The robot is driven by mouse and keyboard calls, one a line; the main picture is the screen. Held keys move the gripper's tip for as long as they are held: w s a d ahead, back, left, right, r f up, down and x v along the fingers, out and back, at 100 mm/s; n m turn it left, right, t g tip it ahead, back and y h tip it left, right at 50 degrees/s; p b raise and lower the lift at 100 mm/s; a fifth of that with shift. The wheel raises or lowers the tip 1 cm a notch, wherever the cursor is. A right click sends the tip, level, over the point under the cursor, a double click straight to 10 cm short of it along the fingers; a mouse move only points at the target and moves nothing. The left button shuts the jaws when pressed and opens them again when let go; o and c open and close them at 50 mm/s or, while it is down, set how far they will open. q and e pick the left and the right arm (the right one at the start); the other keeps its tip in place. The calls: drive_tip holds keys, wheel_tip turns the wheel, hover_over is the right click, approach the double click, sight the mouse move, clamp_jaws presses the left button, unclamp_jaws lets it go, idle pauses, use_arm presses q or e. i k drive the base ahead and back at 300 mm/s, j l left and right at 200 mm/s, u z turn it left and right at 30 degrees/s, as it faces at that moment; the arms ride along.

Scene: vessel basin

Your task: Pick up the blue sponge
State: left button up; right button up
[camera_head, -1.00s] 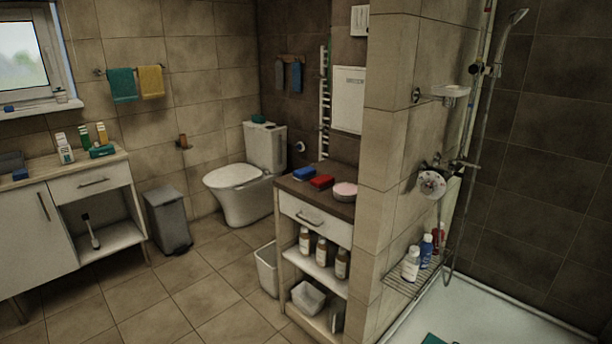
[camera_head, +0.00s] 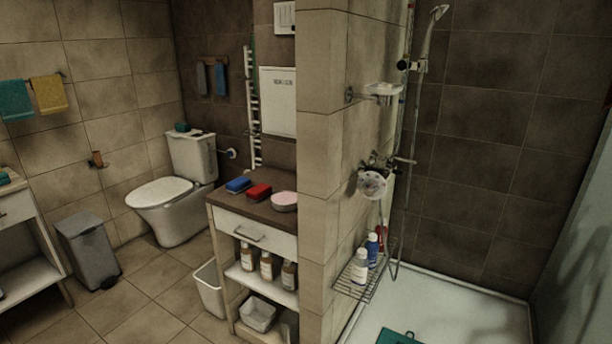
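A blue sponge (camera_head: 238,185) lies on the dark top of a small cabinet (camera_head: 222,197) in the middle of the view. A red sponge (camera_head: 259,191) lies just right of it, and a round pink item (camera_head: 284,200) is further right. Neither of my grippers is in the picture, so their state does not show.
The cabinet has a drawer (camera_head: 254,234) and open shelves with bottles. A tiled wall (camera_head: 320,170) closes its right side, with the shower tray (camera_head: 450,305) beyond. A white bin (camera_head: 211,288) stands at its left. A grey bin (camera_head: 88,250) and toilet (camera_head: 165,205) flank open floor (camera_head: 150,305).

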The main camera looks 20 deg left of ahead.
sight(236, 186)
drive_tip(key=i+j+z, duration=0.15)
drive_tip(key=j, duration=0.2)
drive_tip(key=i+j+z, duration=0.15)
drive_tip(key=j, duration=0.2)
drive_tip(key=i+j+z, duration=0.15)
drive_tip(key=j, duration=0.2)
drive_tip(key=j+z, duration=0.15)
drive_tip(key=j, duration=0.25)
drive_tip(key=i+j+z, duration=0.15)
drive_tip(key=j, duration=0.25)
